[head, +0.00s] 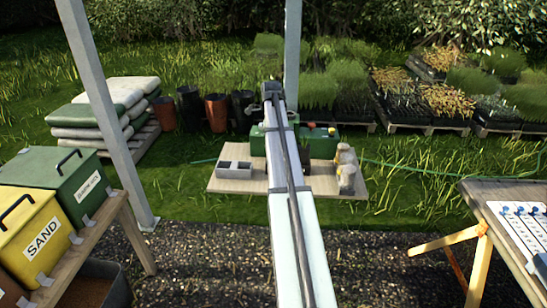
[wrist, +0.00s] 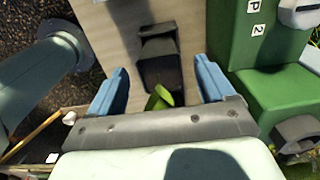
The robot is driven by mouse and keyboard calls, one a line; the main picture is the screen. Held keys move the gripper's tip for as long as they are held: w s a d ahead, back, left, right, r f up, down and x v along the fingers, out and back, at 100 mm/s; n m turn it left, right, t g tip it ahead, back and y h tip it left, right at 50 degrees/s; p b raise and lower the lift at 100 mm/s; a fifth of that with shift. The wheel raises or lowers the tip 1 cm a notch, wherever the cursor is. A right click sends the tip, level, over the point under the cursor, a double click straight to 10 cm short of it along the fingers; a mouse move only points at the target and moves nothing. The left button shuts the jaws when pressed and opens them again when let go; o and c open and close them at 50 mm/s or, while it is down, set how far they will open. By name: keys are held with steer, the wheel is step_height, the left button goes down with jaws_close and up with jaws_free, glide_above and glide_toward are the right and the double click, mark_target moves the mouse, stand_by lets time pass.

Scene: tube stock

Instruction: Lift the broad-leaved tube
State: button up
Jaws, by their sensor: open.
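In the wrist view, my gripper (wrist: 159,68) is open, with one blue finger on each side of a dark square-sided tube (wrist: 160,50). Broad green leaves (wrist: 158,97) show at the near end of this tube, close to the gripper's grey palm. The fingers appear apart from the tube, with pale board visible between. The lower part of the plant is hidden by the palm. In the head view my arm covers the middle, and I cannot make out the gripper or this tube.
A green box (wrist: 265,100) marked "P 2" stands close right of my gripper. In the head view, a pale board (head: 220,187) on the grass carries a grey block (head: 235,170) at left and tan lumpy objects (head: 347,170) at right. A post (head: 105,110) stands at left.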

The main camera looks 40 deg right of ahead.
steer(key=shift+s+d+f, duration=0.15)
steer(key=shift+f, duration=1.35)
steer(key=shift+s+d+f, duration=0.1)
steer(key=shift+s+f, duration=0.05)
steer(key=shift+f, duration=1.35)
steer(key=c, duration=1.1)
